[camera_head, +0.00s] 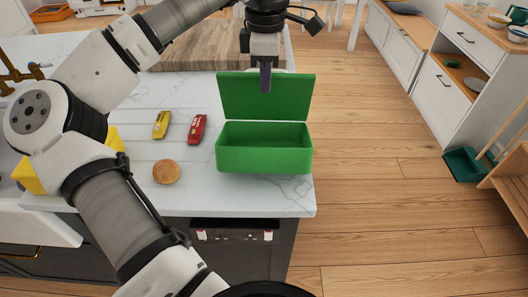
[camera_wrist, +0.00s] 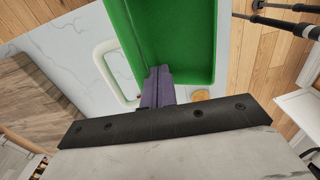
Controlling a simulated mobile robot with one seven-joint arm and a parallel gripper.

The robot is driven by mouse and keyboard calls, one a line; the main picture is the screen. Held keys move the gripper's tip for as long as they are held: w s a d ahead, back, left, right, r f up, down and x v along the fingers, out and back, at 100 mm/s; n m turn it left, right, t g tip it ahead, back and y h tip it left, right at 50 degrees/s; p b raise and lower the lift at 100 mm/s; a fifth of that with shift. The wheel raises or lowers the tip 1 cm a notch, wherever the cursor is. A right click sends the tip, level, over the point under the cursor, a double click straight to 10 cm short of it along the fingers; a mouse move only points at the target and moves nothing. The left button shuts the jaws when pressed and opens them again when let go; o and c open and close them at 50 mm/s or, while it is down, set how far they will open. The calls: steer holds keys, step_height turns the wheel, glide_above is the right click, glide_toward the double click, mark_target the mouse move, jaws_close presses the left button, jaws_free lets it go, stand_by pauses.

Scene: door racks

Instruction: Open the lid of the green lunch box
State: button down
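The green lunch box (camera_head: 264,159) stands on the marble counter near its right edge. Its lid (camera_head: 290,97) stands up, roughly upright, at the far side, and the inside looks empty. My gripper (camera_head: 265,80) points down at the lid, its tip overlapping the lid's inner face. In the wrist view the dark purple fingers (camera_wrist: 157,88) look pressed together with nothing between them. They are beside the green lid and box (camera_wrist: 196,40); contact with the lid cannot be told. A white handle loop (camera_wrist: 113,75) shows on the lid's outer side.
A yellow toy car (camera_head: 161,125), a red toy car (camera_head: 197,129) and a bun (camera_head: 166,172) lie left of the box. A wooden board (camera_head: 200,46) lies behind. The counter ends just right of the box; open wooden floor (camera_head: 365,170) lies beyond.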

steer(key=shift+w+p, duration=0.3)
steer(key=shift+w, duration=0.65)
steer(key=shift+s+r, duration=0.1)
steer(key=s+r+p, duration=0.3)
steer(key=s+r, duration=0.1)
steer(key=r, duration=0.1)
steer(key=shift+r, duration=0.4)
